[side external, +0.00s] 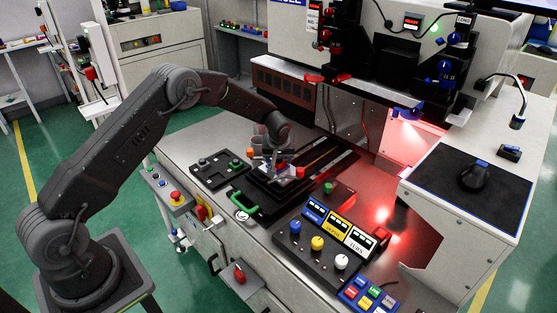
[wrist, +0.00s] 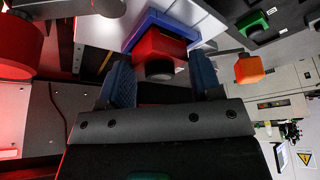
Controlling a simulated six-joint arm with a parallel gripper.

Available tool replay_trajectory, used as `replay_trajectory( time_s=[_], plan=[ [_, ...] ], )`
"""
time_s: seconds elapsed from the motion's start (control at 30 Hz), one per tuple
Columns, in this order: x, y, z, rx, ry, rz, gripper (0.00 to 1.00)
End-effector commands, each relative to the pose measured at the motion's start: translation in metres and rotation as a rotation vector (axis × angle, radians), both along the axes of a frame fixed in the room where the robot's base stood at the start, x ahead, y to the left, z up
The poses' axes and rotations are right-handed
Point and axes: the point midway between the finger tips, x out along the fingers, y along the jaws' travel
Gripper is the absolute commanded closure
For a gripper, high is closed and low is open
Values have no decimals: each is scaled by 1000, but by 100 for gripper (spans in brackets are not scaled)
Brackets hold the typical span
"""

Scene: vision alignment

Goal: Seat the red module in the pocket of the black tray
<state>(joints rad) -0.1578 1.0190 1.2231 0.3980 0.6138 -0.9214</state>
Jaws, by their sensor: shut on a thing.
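The red module (wrist: 158,48), a red block with a round black part on its near face, is between the blue fingertips of my gripper (wrist: 160,80) in the wrist view. Blue and white parts lie right behind it. The tray's pocket is hidden under my gripper, and I cannot tell whether the module touches the tray.
A black panel with knobs (side external: 212,166) lies left of the tray. A console with blue, yellow and white knobs (side external: 318,246) stands in front right. The machine's red-lit bay (side external: 405,150) is behind right. A green knob (side external: 328,187) stands close right of the tray.

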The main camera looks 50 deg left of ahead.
Motion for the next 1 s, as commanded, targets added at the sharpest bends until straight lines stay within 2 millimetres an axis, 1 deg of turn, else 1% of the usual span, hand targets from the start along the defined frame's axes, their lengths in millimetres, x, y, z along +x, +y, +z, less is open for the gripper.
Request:
replay_trajectory(
  time_s=[0.17, 0.27, 0.5, 0.7, 0.87, 0.93, 1.0],
  plan=[
    [1, 0, 19, 1, -4, 0, 65],
    [1, 0, 38, 1, -6, 2, 65],
    [-34, 43, 71, 2, -3, 7, 65],
    [-59, 72, 93, 1, -2, 6, 65],
    [-70, 86, 103, 2, -1, 4, 65],
    [-75, 93, 103, 1, 0, 1, 65],
    [-85, 104, 97, 0, 3, -5, 65]
  ],
)
